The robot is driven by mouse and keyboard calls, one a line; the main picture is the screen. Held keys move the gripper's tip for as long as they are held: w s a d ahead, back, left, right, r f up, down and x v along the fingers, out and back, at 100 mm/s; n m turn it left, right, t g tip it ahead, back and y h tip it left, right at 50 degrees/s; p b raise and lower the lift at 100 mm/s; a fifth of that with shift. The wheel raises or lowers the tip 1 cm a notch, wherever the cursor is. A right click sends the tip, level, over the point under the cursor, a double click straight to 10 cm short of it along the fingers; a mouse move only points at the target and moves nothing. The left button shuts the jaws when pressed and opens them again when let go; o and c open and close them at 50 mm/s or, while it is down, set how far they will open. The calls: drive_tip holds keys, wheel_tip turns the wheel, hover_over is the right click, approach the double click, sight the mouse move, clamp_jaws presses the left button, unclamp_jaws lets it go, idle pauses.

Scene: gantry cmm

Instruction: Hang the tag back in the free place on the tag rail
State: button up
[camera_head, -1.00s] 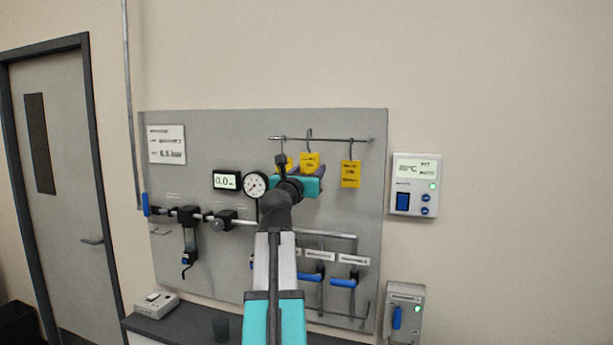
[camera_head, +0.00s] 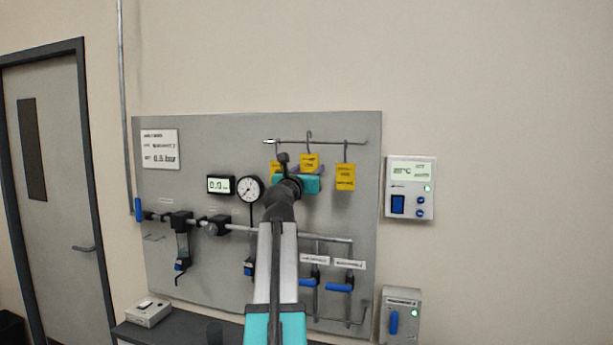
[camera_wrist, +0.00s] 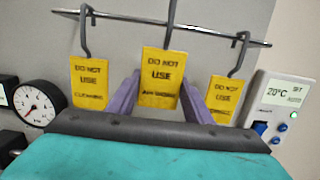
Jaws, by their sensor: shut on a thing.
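My gripper (camera_wrist: 160,88) has purple fingers and is shut on a yellow "DO NOT USE" tag (camera_wrist: 162,77), upright in the middle of the wrist view. In the head view this tag (camera_head: 309,161) shows above my gripper. Its grey hook rises above the tag rail (camera_wrist: 205,29). I cannot tell whether the hook is around the rail or only in front of it. A left tag (camera_wrist: 89,82) and a right tag (camera_wrist: 223,98) hang from the rail on either side, both lower than the held tag.
The rail (camera_head: 326,142) is on a grey wall panel (camera_head: 225,130). A round gauge (camera_head: 249,189) and a small display (camera_head: 221,184) are left of my gripper. Blue-handled valves (camera_head: 339,287) are below. A temperature box (camera_head: 410,187) is on the wall at right.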

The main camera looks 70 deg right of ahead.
drive_tip(key=shift+d+f+b, duration=0.1)
drive_tip(key=shift+d+b, duration=0.5)
drive_tip(key=shift+d, duration=0.5)
drive_tip(key=shift+f, duration=1)
drive_tip(key=o, duration=1)
drive_tip(key=shift+a+f, duration=0.1)
drive_tip(key=shift+a, duration=0.1)
drive_tip(key=a+f+b, duration=0.2)
drive_tip(key=a+b, duration=0.1)
drive_tip(key=a, duration=1)
drive_tip(key=shift+s+a+b, duration=0.2)
drive_tip(key=shift+s+b, duration=0.15)
